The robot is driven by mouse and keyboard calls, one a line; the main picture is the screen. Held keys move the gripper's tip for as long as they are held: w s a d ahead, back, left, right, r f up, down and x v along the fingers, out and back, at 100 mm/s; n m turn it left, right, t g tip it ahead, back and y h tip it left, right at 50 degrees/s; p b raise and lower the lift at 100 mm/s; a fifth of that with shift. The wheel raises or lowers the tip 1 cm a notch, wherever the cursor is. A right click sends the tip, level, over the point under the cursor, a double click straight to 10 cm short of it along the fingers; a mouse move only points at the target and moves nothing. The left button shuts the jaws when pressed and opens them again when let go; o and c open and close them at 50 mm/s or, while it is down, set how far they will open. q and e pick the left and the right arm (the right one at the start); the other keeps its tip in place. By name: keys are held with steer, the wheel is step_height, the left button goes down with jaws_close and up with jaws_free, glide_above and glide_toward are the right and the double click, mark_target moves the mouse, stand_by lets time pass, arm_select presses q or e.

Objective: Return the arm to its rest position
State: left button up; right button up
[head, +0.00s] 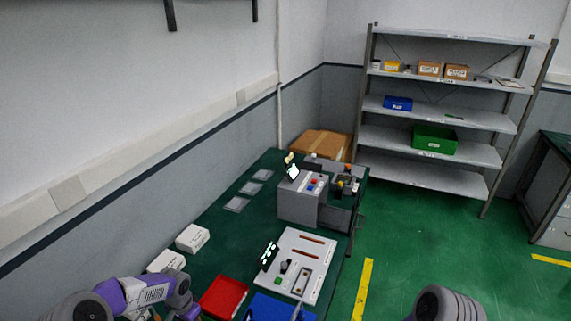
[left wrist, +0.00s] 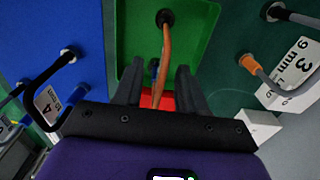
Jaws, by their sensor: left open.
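My left arm (head: 140,291), purple and grey, reaches in at the bottom left of the head view, beside the table's left edge. Its gripper cannot be made out there. In the left wrist view my left gripper (left wrist: 158,76) has its two dark fingers apart. An orange-brown rod-like piece (left wrist: 166,50) shows between them, over a green tray-like surface (left wrist: 208,30); I cannot tell its distance. A bit of red shows low between the fingers. A grey rounded link of my right arm (head: 449,303) shows at the bottom right; its gripper is out of view.
The green table (head: 240,222) holds white boxes (head: 193,238), a red bin (head: 224,297), a blue bin (head: 268,308), a pale panel (head: 318,255) and a grey machine (head: 298,204). A wall runs along the left. Shelving (head: 433,140) stands behind. The floor right of the table is clear.

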arm_select(q)
steer(key=shift+f, duration=0.35)
steer(key=shift+r, duration=1.8)
